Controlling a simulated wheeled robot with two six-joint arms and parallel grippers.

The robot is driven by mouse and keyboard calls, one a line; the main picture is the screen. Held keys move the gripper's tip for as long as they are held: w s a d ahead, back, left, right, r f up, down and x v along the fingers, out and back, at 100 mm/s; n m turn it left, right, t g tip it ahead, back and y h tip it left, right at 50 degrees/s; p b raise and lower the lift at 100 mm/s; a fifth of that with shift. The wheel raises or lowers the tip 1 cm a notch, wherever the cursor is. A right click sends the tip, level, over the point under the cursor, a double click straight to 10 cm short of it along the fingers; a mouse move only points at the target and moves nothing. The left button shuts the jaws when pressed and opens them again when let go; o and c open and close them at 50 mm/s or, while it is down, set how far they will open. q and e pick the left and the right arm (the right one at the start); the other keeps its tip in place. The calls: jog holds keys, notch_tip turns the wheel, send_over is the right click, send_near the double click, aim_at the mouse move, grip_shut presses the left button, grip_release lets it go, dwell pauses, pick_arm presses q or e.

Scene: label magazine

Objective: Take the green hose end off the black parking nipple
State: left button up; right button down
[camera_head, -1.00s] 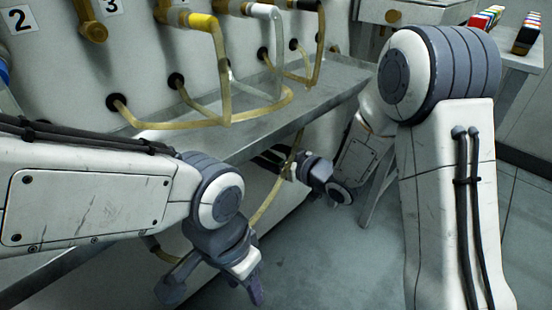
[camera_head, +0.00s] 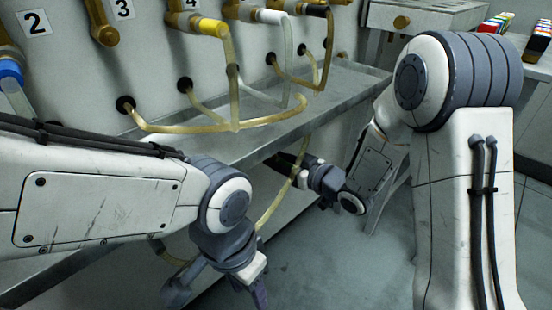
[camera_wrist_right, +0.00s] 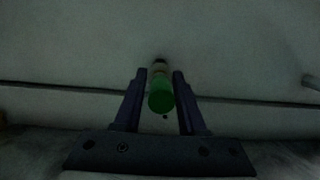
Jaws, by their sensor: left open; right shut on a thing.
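The green hose end (camera_wrist_right: 161,97) shows in the right wrist view between the two fingers of my right gripper (camera_wrist_right: 160,80). A small pale part and a dark tip (camera_wrist_right: 159,62) lie just beyond it; I cannot tell whether that dark tip is the black parking nipple. In the head view my right gripper (camera_head: 289,163) is below the metal shelf, shut beside a yellowish hose (camera_head: 272,208). The green end and the nipple cannot be made out there. My left gripper (camera_head: 217,288) is open and empty at the lower middle, with its fingers pointing down.
The metal shelf (camera_head: 345,90) runs above my right gripper. Numbered ports with hoses, including a yellow-collared one (camera_head: 208,26), line the pale wall. A blue-collared fitting (camera_head: 10,70) is at the far left. The floor (camera_head: 330,260) between my arms is clear.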

aim_at(288, 165)
jog(key=shift+f+v, duration=0.15)
jog(key=shift+v, duration=0.7)
jog(key=shift+f+v, duration=0.15)
jog(key=shift+v, duration=0.65)
